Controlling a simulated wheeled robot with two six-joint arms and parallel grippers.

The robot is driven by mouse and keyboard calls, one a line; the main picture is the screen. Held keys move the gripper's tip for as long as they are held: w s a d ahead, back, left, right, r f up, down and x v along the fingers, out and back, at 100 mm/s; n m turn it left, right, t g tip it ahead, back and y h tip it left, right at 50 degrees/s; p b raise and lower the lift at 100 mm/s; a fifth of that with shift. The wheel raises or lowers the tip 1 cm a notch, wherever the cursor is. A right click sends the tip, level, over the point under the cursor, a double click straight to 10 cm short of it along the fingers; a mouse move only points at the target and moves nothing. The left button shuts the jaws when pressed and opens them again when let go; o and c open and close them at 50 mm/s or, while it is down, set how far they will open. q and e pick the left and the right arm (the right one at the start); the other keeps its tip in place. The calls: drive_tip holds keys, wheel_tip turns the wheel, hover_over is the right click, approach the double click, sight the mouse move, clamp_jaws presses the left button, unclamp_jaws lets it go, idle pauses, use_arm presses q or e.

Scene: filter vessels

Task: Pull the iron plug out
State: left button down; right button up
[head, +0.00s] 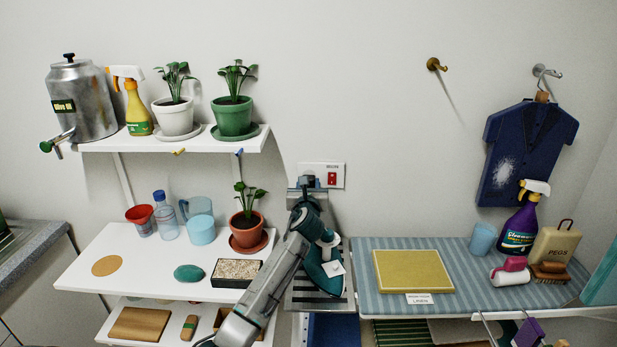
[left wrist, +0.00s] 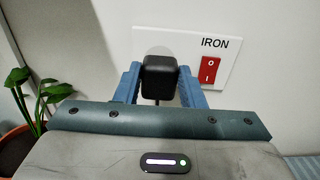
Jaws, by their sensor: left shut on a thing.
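The black iron plug (left wrist: 160,76) is at the white wall socket plate labelled IRON (left wrist: 215,47). My left gripper (left wrist: 161,84) is shut on the plug, with one blue finger on each side of it. Whether the plug's face is flush with the plate is hidden behind its body. In the head view my left gripper (head: 308,184) reaches up to the socket plate (head: 334,175). The teal iron (head: 322,272) rests on a metal stand below, partly covered by my left arm. My right gripper is not in view.
The red switch (left wrist: 210,70) is right of the plug. A potted plant (head: 248,218) stands left of my arm. The striped ironing surface (head: 480,297) lies to the right, with a folded yellow cloth (head: 412,271) on it. The wall above the socket is clear.

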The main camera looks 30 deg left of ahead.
use_arm(q)
drive_tip(key=shift+s+d+f, duration=0.2)
drive_tip(key=shift+s, duration=0.1)
drive_tip(key=c, duration=0.9)
unclamp_jaws()
drive_tip(key=shift+r, duration=0.1)
drive_tip(key=shift+s+d+r, duration=0.1)
drive_tip(key=shift+s, duration=0.05)
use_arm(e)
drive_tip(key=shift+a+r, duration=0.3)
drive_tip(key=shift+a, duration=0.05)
use_arm(q)
drive_tip(key=b+v, duration=0.2)
drive_tip(key=v, duration=0.8)
drive_tip(key=shift+s+d, duration=0.25)
drive_tip(key=shift+s, duration=0.05)
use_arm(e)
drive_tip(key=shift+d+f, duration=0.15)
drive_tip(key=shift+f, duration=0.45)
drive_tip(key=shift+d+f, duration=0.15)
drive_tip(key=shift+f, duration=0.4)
